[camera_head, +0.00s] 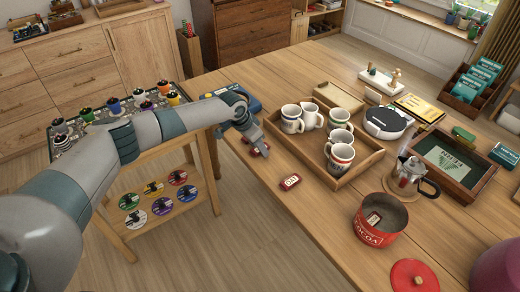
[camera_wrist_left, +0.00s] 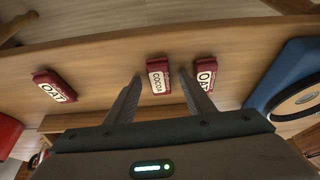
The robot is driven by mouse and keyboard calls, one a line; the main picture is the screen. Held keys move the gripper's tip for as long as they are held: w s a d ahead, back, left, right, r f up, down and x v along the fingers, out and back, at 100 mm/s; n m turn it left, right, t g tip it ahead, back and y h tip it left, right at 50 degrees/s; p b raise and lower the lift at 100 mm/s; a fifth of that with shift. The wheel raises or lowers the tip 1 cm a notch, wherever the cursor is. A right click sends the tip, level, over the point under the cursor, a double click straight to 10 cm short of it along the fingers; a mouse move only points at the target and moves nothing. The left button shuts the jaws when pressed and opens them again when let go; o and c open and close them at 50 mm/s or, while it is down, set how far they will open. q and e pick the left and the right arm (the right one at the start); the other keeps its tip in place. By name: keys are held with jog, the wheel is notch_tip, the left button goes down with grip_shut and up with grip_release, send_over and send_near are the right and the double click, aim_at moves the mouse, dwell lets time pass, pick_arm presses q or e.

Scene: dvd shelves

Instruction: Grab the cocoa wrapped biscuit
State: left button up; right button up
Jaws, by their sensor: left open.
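In the left wrist view a small dark-red wrapped biscuit labelled COCOA (camera_wrist_left: 158,77) lies on the wooden table. The fingers of my left gripper (camera_wrist_left: 160,82) are open, one on each side of it; I cannot tell whether they touch it. A biscuit labelled OAT (camera_wrist_left: 206,73) lies close by, partly behind the right finger. Another OAT biscuit (camera_wrist_left: 54,86) lies apart at the left. In the head view my left gripper (camera_head: 256,150) is low over the table's left edge and partly hides red biscuits there. One red biscuit (camera_head: 290,182) lies clear of it.
A wooden tray (camera_head: 357,166) with several mugs stands right of the gripper. A red COCOA tin (camera_head: 379,239) holds a biscuit, with a red lid (camera_head: 414,275) nearby. A blue object (camera_wrist_left: 291,72) is close on the right in the wrist view.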

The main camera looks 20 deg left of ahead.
jog(key=shift+w+r, duration=0.1)
jog(key=shift+w, duration=0.3)
pick_arm(q)
jog(key=c, duration=1.1)
jog(key=shift+r, duration=0.1)
pick_arm(e)
jog(key=shift+s, duration=0.2)
